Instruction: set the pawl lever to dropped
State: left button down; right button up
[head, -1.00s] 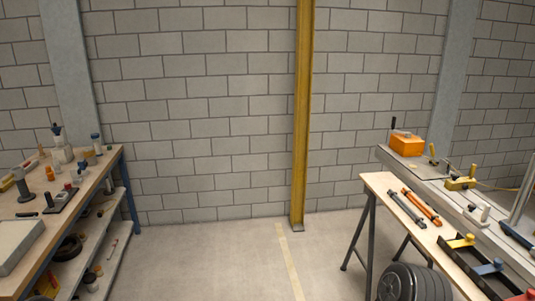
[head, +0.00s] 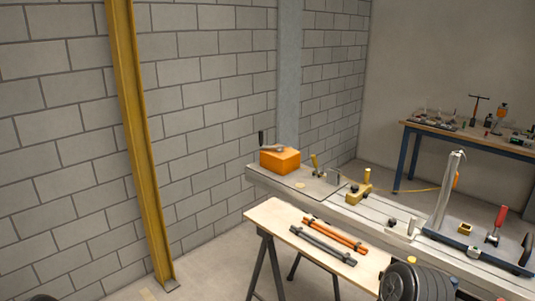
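I cannot tell for sure which part is the pawl lever. On the long grey bed (head: 345,209), an orange box (head: 280,161) at the far left end carries a lever with a black handle (head: 261,138), standing upright. A small yellow-handled lever (head: 315,161) stands just right of the box, its handle up and slightly tilted. A red-handled lever (head: 500,218) stands near the right end, handle up, in a dark blue tray (head: 460,245). Neither of my grippers is in view.
A trestle table (head: 280,222) with an orange bar (head: 335,236) and a dark bar (head: 322,246) stands before the bed. Black weight plates (head: 405,282) are at the lower right. A yellow column (head: 135,140) stands at left. A workbench (head: 465,139) is at the back right.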

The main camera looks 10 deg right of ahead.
aim_at(313, 159)
jog(key=i+j+z, duration=0.2)
jog(key=z, duration=0.2)
jog(key=i+j+z, duration=0.35)
jog(key=j+z, duration=0.25)
jog(key=z, duration=0.15)
jog(key=i+j+z, duration=0.15)
jog(key=j+z, duration=0.95)
jog(key=i+j, duration=0.05)
jog(key=j, duration=0.05)
